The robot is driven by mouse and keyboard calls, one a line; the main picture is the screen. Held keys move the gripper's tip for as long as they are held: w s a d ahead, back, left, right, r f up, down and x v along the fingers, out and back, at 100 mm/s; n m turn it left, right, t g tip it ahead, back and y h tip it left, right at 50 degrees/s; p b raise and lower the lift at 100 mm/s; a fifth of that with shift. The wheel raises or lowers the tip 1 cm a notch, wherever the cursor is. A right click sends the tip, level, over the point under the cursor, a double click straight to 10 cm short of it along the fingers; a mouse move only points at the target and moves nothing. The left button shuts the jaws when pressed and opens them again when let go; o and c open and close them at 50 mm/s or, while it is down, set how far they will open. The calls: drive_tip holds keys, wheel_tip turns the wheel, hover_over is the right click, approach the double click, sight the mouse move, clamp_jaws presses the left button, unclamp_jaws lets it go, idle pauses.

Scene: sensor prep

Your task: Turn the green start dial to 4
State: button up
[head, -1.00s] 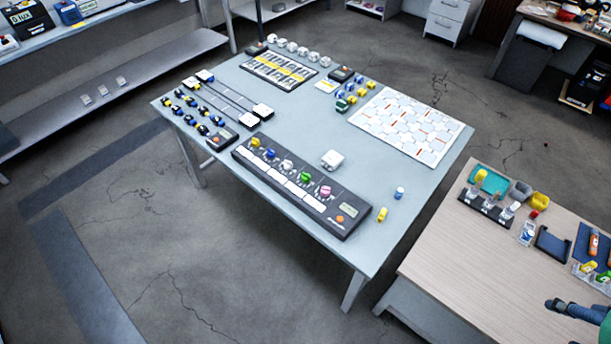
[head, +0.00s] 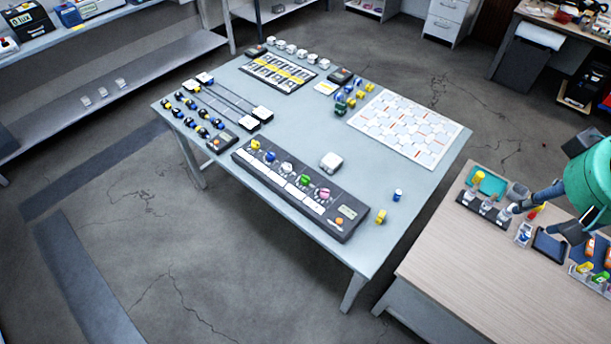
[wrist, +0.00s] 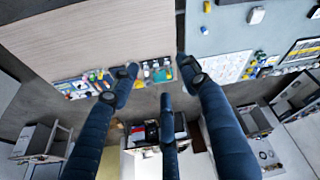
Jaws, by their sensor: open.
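The green start dial (head: 305,180) is on the dark control panel (head: 333,228) along the near edge of the grey table. It sits in a row with yellow, blue, white and pink dials. Its setting is too small to read. My gripper (head: 548,212) is over the wooden table at the right, well away from the panel. In the wrist view my gripper (wrist: 160,75) is open and empty, with its dark blue fingers spread. The control panel is not clearly visible in the wrist view.
The grey table (head: 230,85) also holds a white hexagon board (head: 408,125), a white block (head: 331,161), a small blue-capped bottle (head: 398,195) and a yellow piece (head: 381,216). The wooden table (head: 450,260) carries trays and small parts near my gripper. Floor lies between the tables.

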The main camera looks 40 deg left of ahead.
drive_tip(key=w+a+f+n+g+p, duration=0.1)
drive_tip(key=w+a+f+n, duration=0.15)
drive_tip(key=w+a, duration=0.4)
drive_tip(key=w+a+f+n, duration=0.1)
drive_tip(key=w+a+n, duration=0.25)
drive_tip(key=a, duration=0.55)
drive_tip(key=n+g+h+p, duration=0.1)
drive_tip(key=n+g+p, duration=0.2)
drive_tip(key=n, duration=1.1)
hover_over(305, 177)
wheel_tip(305, 177, down, 31)
drive_tip(key=shift+w+f, duration=0.1)
drive_tip(key=shift+f, duration=0.1)
drive_tip(key=shift+f, duration=0.15)
wheel_tip(305, 177, down, 14)
drive_tip(key=shift+r, duration=0.25)
